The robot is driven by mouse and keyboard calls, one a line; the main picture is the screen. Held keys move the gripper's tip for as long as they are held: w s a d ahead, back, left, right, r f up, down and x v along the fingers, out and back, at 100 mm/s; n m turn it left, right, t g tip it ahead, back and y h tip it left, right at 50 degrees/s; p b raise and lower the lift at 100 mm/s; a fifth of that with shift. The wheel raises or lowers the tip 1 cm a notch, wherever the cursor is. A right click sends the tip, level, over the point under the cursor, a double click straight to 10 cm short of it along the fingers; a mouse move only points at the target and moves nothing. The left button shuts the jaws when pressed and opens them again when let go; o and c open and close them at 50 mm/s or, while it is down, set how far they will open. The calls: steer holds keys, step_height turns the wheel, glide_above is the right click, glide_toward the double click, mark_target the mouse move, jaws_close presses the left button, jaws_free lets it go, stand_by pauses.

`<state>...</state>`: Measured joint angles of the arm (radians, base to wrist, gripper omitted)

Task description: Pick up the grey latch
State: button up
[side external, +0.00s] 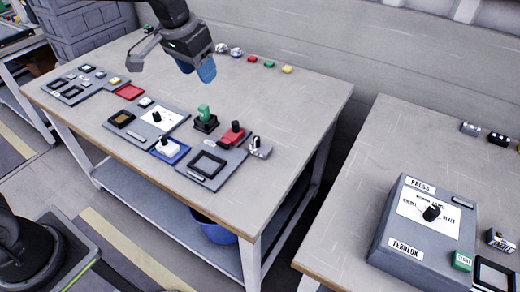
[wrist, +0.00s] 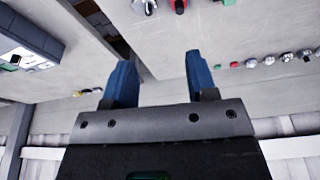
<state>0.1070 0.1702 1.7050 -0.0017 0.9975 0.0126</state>
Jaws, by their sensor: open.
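My gripper (side external: 206,75) hangs above the back of the left table in the side view, blue fingers pointing down, apart from everything. In the wrist view my gripper (wrist: 160,76) is open, with nothing between its fingers. Which piece is the grey latch is not certain. A small grey piece (side external: 260,148) with a dark top stands at the right edge of the front plates. Two small grey-white pieces, one left (side external: 222,48) and one right (side external: 236,52), lie at the table's back edge.
Grey plates with square frames, a green knob (side external: 204,113), a red block (side external: 233,134) and a blue-based white block (side external: 168,148) fill the front. Red, green and yellow pieces line the back edge. A grey control box (side external: 425,235) stands on the right table. The left table's right half is clear.

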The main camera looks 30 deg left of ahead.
steer(key=w+d+f, duration=0.2)
steer(key=w+f, duration=0.3)
steer(key=w, duration=0.1)
steer(key=g, duration=0.2)
glide_above(257, 138)
steer(key=shift+m, duration=0.4)
step_height(257, 138, down, 17)
steer(key=shift+a+r, duration=0.15)
steer(key=shift+f, duration=2.7)
jaws_close()
steer(key=shift+r, duration=0.1)
